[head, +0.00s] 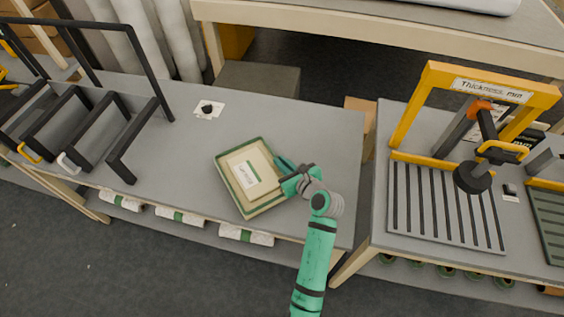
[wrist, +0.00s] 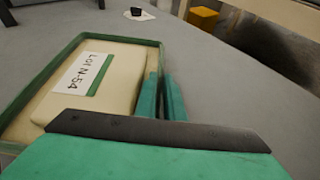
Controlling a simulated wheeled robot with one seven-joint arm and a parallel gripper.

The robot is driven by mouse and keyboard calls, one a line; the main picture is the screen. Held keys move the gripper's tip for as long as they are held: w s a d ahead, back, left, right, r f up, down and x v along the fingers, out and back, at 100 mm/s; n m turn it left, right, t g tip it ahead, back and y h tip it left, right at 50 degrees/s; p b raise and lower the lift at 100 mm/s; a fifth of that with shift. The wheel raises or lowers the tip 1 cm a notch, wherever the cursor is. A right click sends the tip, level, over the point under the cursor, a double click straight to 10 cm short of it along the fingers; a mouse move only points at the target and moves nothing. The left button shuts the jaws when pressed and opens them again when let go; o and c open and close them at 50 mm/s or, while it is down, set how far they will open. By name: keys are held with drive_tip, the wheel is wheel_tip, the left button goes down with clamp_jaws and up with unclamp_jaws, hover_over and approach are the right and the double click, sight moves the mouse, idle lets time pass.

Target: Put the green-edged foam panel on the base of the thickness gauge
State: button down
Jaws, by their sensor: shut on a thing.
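The green-edged foam panel (head: 236,193) is cream with a green rim and a white label. It lies on the grey table in the head view, turned at an angle. In the wrist view the panel (wrist: 112,108) fills the left side, its label reading like "LOT N-54". My gripper (head: 283,164) is at the panel's right edge, shut on it; the fingers (wrist: 162,97) also show in the wrist view. The thickness gauge (head: 408,118) has a yellow frame with a "Thickness, mm" sign and a dark plunger. Its slatted grey base (head: 432,205) is bare.
A gap separates the panel's table (head: 325,140) from the gauge's table (head: 385,255). A black rack (head: 122,150) stands at the left. A small dark object (head: 207,109) sits on a white card behind the panel. A green slatted plate (head: 549,221) lies right of the gauge.

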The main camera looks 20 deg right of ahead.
drive_tip(key=shift+f, duration=0.1)
drive_tip(key=c, duration=1.9)
unclamp_jaws()
drive_tip(key=shift+o, duration=0.2)
